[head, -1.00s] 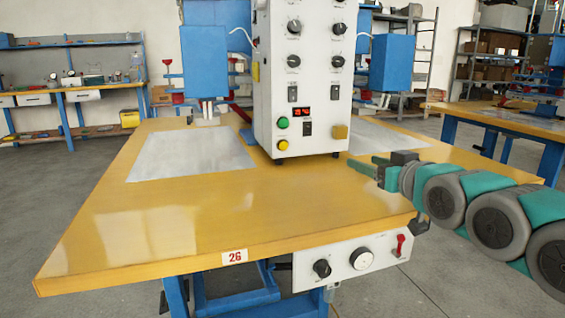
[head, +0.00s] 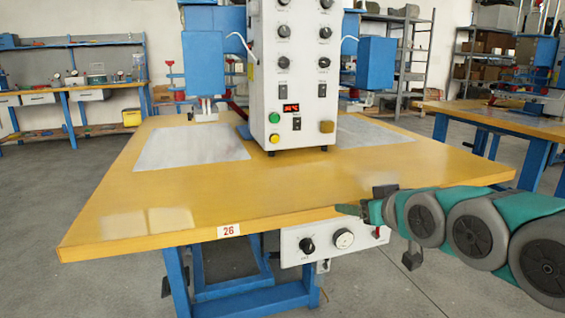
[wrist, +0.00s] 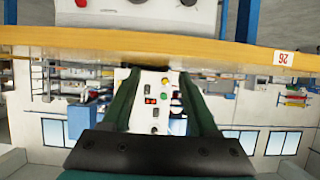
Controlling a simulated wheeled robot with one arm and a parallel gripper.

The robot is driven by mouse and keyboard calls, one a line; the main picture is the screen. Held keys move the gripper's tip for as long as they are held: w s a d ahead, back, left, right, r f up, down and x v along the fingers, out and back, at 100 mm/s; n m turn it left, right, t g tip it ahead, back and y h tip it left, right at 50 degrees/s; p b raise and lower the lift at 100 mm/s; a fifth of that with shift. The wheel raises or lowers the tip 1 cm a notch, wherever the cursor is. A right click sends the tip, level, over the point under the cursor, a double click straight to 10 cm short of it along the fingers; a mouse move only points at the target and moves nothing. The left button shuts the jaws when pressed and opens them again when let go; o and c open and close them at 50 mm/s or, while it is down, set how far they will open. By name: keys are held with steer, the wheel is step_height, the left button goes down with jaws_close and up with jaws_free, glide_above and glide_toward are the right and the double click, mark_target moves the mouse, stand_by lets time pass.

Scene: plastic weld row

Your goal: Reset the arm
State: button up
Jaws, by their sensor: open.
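The wrist picture is upside down. The white machine (head: 292,75) stands on the yellow table (head: 200,205) and appears between the fingers in the wrist view. Whether a fingertip touches the table edge I cannot tell.
A control box (head: 325,242) with knobs and a gauge hangs under the table's front edge. Blue press heads (head: 375,64) flank the machine. Grey plates (head: 190,148) lie on the tabletop. Another table (head: 500,118) stands at the right. Open grey floor (head: 90,195) lies left.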

steer(key=s+f+m+g+h, duration=0.1)
steer(key=s+f+g, duration=0.3)
steer(key=s, duration=0.7)
steer(key=s+f+m+g+h+p, duration=0.1)
steer(key=s+f+g, duration=0.4)
steer(key=s+f, duration=0.4)
steer(key=s+f+m+g+h+p, duration=0.1)
steer(key=s+f+g, duration=0.4)
steer(key=s, duration=0.8)
steer(key=shift+f+m+h, duration=0.3)
steer(key=shift+f+h, duration=0.2)
steer(key=shift+f, duration=0.4)
steer(key=shift+d, duration=0.1)
